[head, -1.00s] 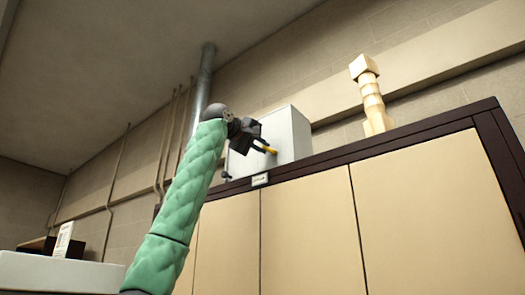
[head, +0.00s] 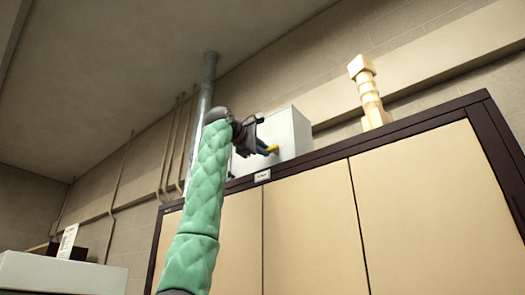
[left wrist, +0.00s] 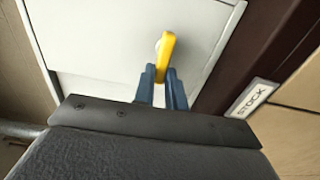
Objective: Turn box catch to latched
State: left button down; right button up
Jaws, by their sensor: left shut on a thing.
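The box (head: 286,137) is a white cabinet standing on top of the tall cupboard. Its catch (head: 272,149) is a yellow lever on the box's front face. In the left wrist view the yellow catch (left wrist: 166,52) stands out from the pale box face (left wrist: 105,38), tilted slightly from upright. My left gripper (head: 264,147) is at the front of the box. In the left wrist view its blue fingers (left wrist: 163,82) are shut on the lower end of the catch. The fingers hide that end. My right gripper is not in view.
The tall cupboard (head: 310,215) has cream doors and a dark frame. A label reading STOCK (left wrist: 252,97) is on its frame, close to the fingers. A wooden post-like object (head: 369,92) stands on the cupboard to the right. A grey pipe (head: 203,105) runs up the wall behind my arm.

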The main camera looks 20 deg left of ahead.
pick_arm(q)
jog(key=shift+f, duration=0.1)
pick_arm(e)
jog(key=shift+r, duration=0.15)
pick_arm(q)
jog(key=shift+w, duration=0.1)
jog(key=c, duration=1.4)
grip_release()
jog(key=shift+a, duration=0.1)
jog(key=shift+c, duration=0.2)
